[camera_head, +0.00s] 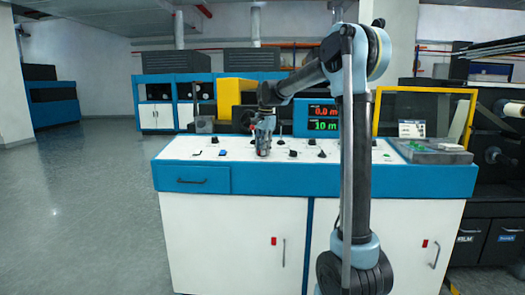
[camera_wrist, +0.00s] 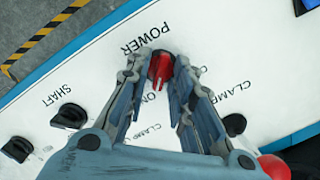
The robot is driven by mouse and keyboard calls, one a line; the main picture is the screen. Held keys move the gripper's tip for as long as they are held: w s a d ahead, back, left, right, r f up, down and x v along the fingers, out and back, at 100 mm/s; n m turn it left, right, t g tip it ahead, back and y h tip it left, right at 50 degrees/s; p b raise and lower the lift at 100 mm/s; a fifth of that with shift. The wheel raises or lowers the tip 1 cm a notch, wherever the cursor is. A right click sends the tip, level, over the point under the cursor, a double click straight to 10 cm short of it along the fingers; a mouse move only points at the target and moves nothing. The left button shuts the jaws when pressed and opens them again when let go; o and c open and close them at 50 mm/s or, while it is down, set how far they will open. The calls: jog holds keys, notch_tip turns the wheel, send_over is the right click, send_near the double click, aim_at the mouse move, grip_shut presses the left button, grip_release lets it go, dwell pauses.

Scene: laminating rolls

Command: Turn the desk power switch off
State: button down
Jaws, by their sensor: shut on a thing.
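The power switch is a red rotary knob (camera_wrist: 161,68) on the white desk top, with the word POWER printed beside it. In the wrist view its grip points down the picture, close to the ON mark. My gripper (camera_wrist: 160,73) is around the knob, one finger on each side, shut on it. In the head view my gripper (camera_head: 263,150) points down at the left part of the desk's control panel (camera_head: 225,143). The knob is hidden behind the fingers there.
Black knobs labelled SHAFT (camera_wrist: 69,115) and CLAMP (camera_wrist: 234,124) sit near the fingers. A display (camera_head: 322,119) reading 0.0 m and 10 m stands behind the gripper. A grey tray (camera_head: 433,152) is at the desk's right. Open floor (camera_head: 90,210) lies left.

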jog(key=n, duration=0.4)
jog(key=shift+w+a+n+h, duration=0.15)
jog(key=shift+n+h, duration=0.15)
jog(key=n, duration=0.6)
jog(key=n+h, duration=0.1)
jog(key=n, duration=0.1)
jog(key=shift+a+n, duration=0.2)
jog(key=shift+n, duration=2.1)
jog(key=c, duration=1.7)
grip_release()
